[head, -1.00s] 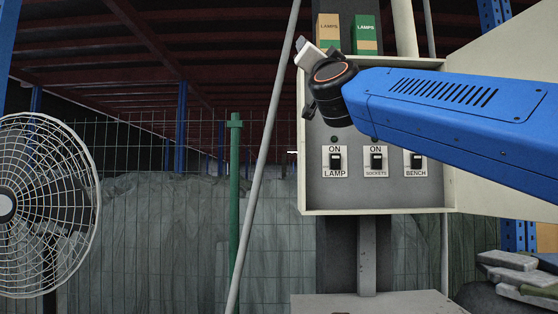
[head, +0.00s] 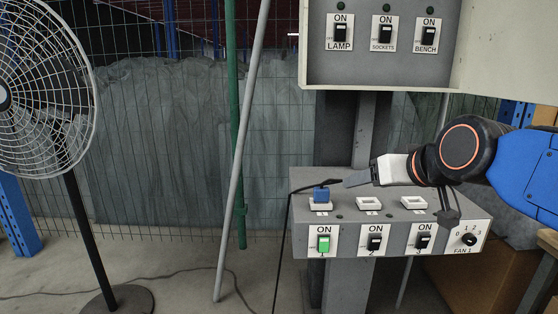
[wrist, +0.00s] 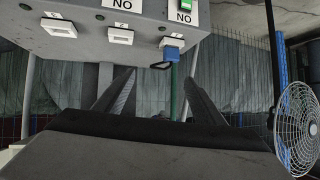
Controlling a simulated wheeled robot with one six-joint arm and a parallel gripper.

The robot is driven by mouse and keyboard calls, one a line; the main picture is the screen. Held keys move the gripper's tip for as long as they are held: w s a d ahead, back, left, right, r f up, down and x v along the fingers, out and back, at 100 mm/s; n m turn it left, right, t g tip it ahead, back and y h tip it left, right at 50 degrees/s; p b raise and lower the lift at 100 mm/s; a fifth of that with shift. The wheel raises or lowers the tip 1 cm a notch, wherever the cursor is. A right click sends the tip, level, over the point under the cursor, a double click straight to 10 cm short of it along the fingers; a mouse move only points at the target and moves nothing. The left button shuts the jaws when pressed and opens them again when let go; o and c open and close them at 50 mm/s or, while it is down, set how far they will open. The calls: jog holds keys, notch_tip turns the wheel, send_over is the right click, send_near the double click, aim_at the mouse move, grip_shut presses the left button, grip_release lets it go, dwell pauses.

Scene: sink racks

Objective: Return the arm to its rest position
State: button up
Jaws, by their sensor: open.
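My arm reaches in from the right in the head view. My gripper (head: 362,178) hangs above the grey socket box (head: 300,236), with its tips pointing left toward the blue plug (head: 321,194). The plug sits in the leftmost socket, and a black cable runs from it. In the wrist view my gripper (wrist: 160,80) shows two spread, empty fingers, with the plug (wrist: 172,44) beyond them near the box. The gripper appears apart from the plug. The exact gap to the box is hard to tell.
A switch panel (head: 380,72) hangs above, its door (head: 510,60) open to the right. A fan (head: 45,95) stands left and also shows in the wrist view (wrist: 297,125). A slanted grey pole (head: 243,150) and green post (head: 231,100) stand between. Switch 1 (head: 323,243) is green.

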jog(key=s+d+f+m+g+h, duration=0.1)
jog(key=s+d+f+g, duration=0.2)
jog(key=s+f, duration=0.6)
jog(key=s+d+f+m+g+h, duration=0.1)
jog(key=s+d+f, duration=0.5)
jog(key=f, duration=0.8)
jog(key=s+g+h, duration=0.1)
jog(key=s+g, duration=0.1)
jog(key=shift+s+f, duration=0.15)
jog(key=shift+s, duration=0.25)
